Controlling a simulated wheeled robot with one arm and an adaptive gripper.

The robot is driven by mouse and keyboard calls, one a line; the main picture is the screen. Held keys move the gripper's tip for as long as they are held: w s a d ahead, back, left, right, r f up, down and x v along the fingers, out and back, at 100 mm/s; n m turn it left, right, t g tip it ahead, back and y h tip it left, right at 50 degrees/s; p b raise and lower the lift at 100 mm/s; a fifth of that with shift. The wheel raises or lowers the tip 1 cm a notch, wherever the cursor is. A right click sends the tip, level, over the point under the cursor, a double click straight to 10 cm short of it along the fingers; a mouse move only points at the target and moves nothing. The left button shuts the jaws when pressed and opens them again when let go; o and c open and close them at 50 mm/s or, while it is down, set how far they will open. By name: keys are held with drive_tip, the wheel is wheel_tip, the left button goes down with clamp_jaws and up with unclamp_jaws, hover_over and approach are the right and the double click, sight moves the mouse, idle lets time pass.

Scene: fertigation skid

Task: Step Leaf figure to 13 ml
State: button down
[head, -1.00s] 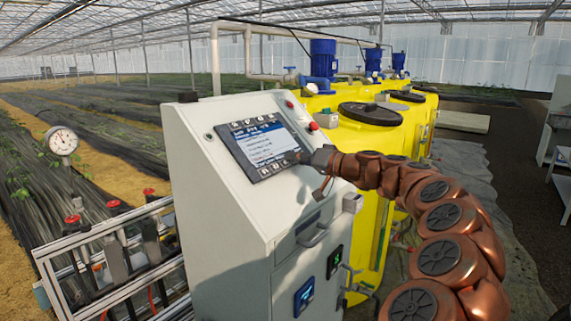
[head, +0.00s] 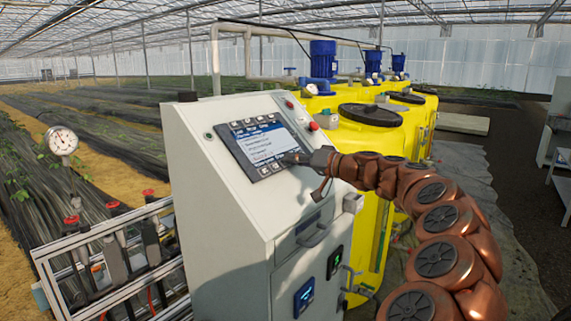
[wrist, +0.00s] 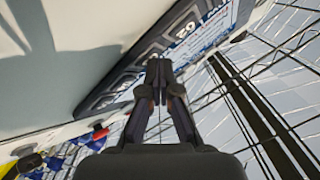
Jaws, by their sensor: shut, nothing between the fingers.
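The control panel (head: 262,147) is set in the sloping face of a pale grey cabinet (head: 225,215). Its lit screen (head: 266,143) shows a dark blue header and lines of text too small to read. Dark keys run along the panel's top and bottom edges. My gripper (head: 290,158) is shut and empty, its tips at the lower right of the panel. In the wrist view my shut gripper (wrist: 158,68) points at the panel edge, close to the keys (wrist: 150,50) and screen (wrist: 205,32). I cannot tell whether the tips touch a key.
A red button (head: 313,126) sits on the cabinet's upper right edge. Yellow tanks (head: 365,140) with blue motors (head: 322,60) stand behind. A round gauge (head: 62,141) and a pipe rack (head: 110,255) are at the left. A drawer handle (head: 313,236) juts from the cabinet front.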

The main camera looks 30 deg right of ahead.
idle(0.5)
drive_tip(key=shift+s+d+r, duration=0.1)
drive_tip(key=shift+s+r, duration=0.35)
drive_tip(key=shift+r, duration=0.1)
drive_tip(key=shift+s, duration=0.1)
drive_tip(key=s+r, duration=0.1)
drive_tip(key=r, duration=0.1)
drive_tip(key=s+d+r, duration=0.1)
drive_tip(key=s, duration=0.1)
drive_tip(key=shift+d+r, duration=0.1)
drive_tip(key=shift+r, duration=0.25)
idle(1.6)
